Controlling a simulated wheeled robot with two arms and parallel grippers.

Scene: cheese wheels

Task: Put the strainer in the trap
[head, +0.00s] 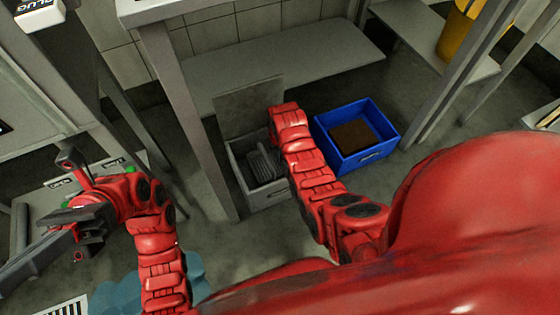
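The trap looks to be an open grey box (239,151) on the floor, its lid (249,104) raised at the back. A dark grey ribbed piece (262,163), perhaps the strainer, shows inside the box's opening. I cannot tell whether it rests there or is held. My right arm reaches over the box's right side. Its wrist end is right by the opening and hides the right gripper's fingers. My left gripper (82,214) is at the far left, away from the box, and its finger gap is not clear.
A blue crate (372,157) with a brown block (354,135) inside stands right of the trap. A grey low shelf (300,60) runs behind, and a metal table leg (190,110) rises close on the left. A blue-grey item (120,295) lies at lower left.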

